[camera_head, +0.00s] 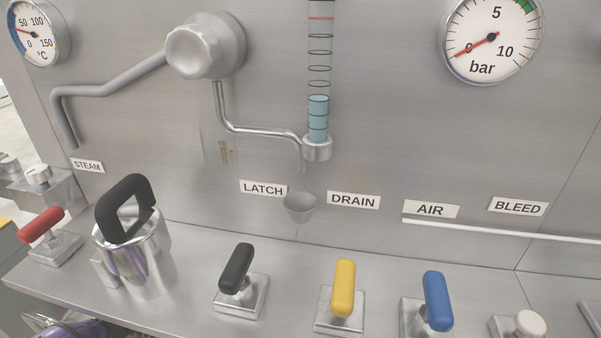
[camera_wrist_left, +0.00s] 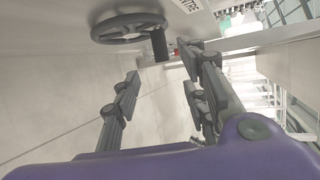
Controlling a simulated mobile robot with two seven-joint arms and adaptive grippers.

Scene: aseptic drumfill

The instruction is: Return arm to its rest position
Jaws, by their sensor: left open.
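My left gripper (camera_wrist_left: 163,65) shows in the left wrist view. Its dark fingers are spread apart, with nothing between them. A black handwheel (camera_wrist_left: 128,25) with a dark upright grip (camera_wrist_left: 159,45) is beyond the fingers, apart from them. In the head view, only a purple and dark piece, apparently of my left arm, shows at the bottom left edge, below the panel's front edge. My right gripper is in neither view.
A steel panel carries a red lever (camera_head: 42,225), a black-handled steel vessel (camera_head: 140,258), and black (camera_head: 236,268), yellow (camera_head: 344,288) and blue (camera_head: 437,300) levers. Above are a pressure gauge (camera_head: 493,38), a sight tube (camera_head: 319,110) and a bent pipe (camera_head: 110,85).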

